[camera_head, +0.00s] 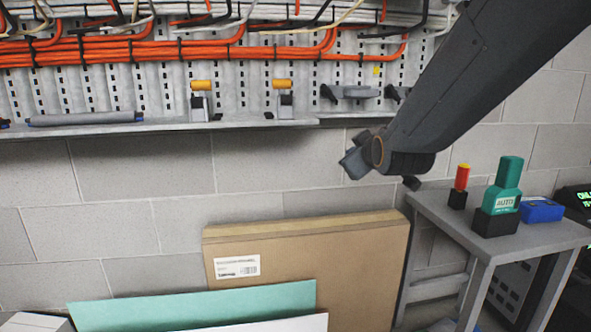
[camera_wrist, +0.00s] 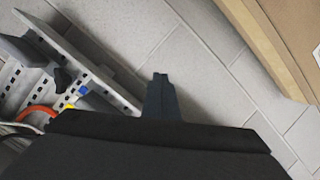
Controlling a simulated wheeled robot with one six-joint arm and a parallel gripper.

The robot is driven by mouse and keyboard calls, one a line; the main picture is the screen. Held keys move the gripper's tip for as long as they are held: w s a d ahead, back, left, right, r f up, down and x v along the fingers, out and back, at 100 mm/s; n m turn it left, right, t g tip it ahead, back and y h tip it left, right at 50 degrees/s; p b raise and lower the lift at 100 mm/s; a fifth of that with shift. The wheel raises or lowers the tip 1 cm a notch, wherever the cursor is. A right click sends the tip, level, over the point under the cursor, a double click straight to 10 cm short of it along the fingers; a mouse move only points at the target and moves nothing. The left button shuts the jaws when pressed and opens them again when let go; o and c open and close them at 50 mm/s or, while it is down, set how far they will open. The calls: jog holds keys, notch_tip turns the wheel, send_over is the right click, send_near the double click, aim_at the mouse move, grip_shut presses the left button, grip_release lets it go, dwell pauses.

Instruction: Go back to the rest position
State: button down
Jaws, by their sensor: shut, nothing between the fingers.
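My dark grey arm reaches in from the upper right in the head view. My gripper shows in the wrist view (camera_wrist: 160,78) as a dark narrow shape at the middle, its fingers together and nothing held. Behind it is the grey block wall. In the head view the end of the arm hangs in front of the wall, below the perforated panel (camera_head: 150,90) and left of the small grey table (camera_head: 437,212). The fingertips are hard to make out there.
The table holds a red and yellow piece (camera_head: 461,180), a green AUTO piece (camera_head: 505,190) and a blue box (camera_head: 541,210). A cardboard box (camera_head: 330,255) and a green board (camera_head: 190,308) lean below. Two yellow-topped parts (camera_head: 201,90) (camera_head: 283,90) stand on the panel's ledge.

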jog(key=s+d+f+m+g, duration=0.2)
jog(key=s+f+m+g, duration=0.15)
jog(key=s+f, duration=0.45)
jog(key=s+d+f+m+g+h, duration=0.1)
jog(key=s+f+m+g, duration=0.1)
jog(key=s+f+g, duration=0.5)
jog(key=s+d+f+m+g, duration=0.2)
jog(key=s+f, duration=0.8)
jog(key=s+a+r+n+g+y, duration=0.1)
jog(key=s+a+r+n, duration=0.25)
jog(key=s+a, duration=0.55)
jog(key=s+a+r+n+g+y, duration=0.15)
jog(key=s+a+r, duration=0.45)
jog(key=a, duration=0.6)
jog(key=d+r+m+h+p, duration=0.1)
jog(key=d+r+m+p, duration=0.1)
jog(key=d+r+p, duration=0.8)
jog(key=s+d+r+m+h+p, duration=0.1)
jog(key=d+r+m+p, duration=0.2)
jog(key=d+r+p, duration=0.8)
notch_tip(320, 180, up, 6)
jog(key=p, duration=1.6)
jog(key=shift+s+h, duration=0.15)
jog(key=shift+h, duration=0.2)
jog(key=shift+f+m, duration=0.1)
jog(key=shift+m, duration=0.15)
